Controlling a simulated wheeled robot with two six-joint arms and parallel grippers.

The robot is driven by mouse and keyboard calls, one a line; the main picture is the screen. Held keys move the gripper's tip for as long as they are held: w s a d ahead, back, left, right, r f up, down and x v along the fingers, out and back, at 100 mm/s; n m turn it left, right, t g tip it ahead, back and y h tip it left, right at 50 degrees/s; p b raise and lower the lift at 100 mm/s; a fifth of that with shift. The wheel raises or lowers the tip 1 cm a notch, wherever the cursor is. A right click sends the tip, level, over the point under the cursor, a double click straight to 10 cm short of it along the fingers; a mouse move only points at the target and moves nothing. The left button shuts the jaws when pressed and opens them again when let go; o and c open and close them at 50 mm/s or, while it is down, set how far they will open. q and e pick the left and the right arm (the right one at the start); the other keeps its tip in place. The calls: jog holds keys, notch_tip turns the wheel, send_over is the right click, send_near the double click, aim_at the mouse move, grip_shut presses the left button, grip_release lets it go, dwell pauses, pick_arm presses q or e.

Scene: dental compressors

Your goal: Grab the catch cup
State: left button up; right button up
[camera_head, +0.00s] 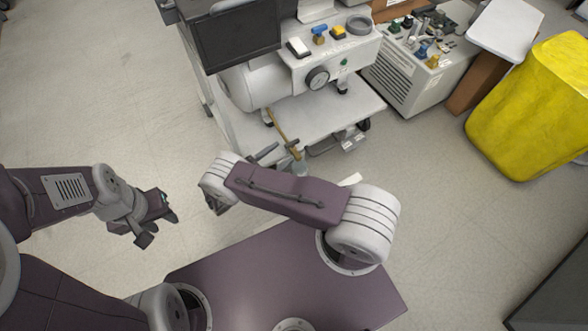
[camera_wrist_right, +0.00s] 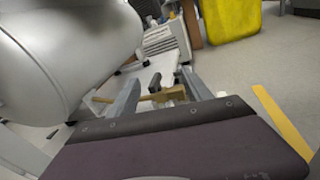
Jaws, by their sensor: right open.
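I cannot make out a catch cup for sure in either view. My right gripper (camera_wrist_right: 160,90) is open, with its two grey fingers apart. In the head view the same piece (camera_head: 281,125) lies by the lower shelf of the compressor stand, and my right arm hides most of my right gripper. My left gripper (camera_head: 158,225) hangs over bare floor at the left, its fingers apart, with nothing seen in it.
The compressor's white tank (camera_head: 255,82) stands over the shelf (camera_head: 325,115) and fills the left of the right wrist view. A yellow bin (camera_head: 530,110) and a grey box unit (camera_head: 405,80) stand to the right. A pale yellow strip (camera_wrist_right: 283,120) lies right of my right gripper.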

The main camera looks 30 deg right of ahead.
aim_at(295, 173)
jog(key=s+f+n+b, duration=0.1)
jog(key=f+b, duration=0.1)
jog(key=f, duration=0.2)
jog(key=s+f+n+t+b, duration=0.1)
jog(key=f+b, duration=0.1)
jog(key=f, duration=0.3)
jog(key=s+f+n+t+b, duration=0.1)
jog(key=s+f+b, duration=0.1)
jog(key=f, duration=0.3)
jog(key=b+x, duration=0.2)
jog(key=x, duration=0.1)
jog(key=shift+w+d+f, duration=0.2)
jog(key=shift+w+f, duration=0.05)
jog(key=b+x, duration=0.3)
jog(key=x, duration=0.1)
jog(key=shift+d, duration=0.2)
jog(key=shift+w+d+r, duration=0.15)
jog(key=shift+d, duration=0.15)
pick_arm(q)
notch_tip(295, 173, down, 14)
jog(key=shift+w, duration=0.25)
pick_arm(e)
jog(key=shift+r, duration=0.1)
pick_arm(q)
jog(key=shift+f, duration=0.1)
pick_arm(e)
grip_shut()
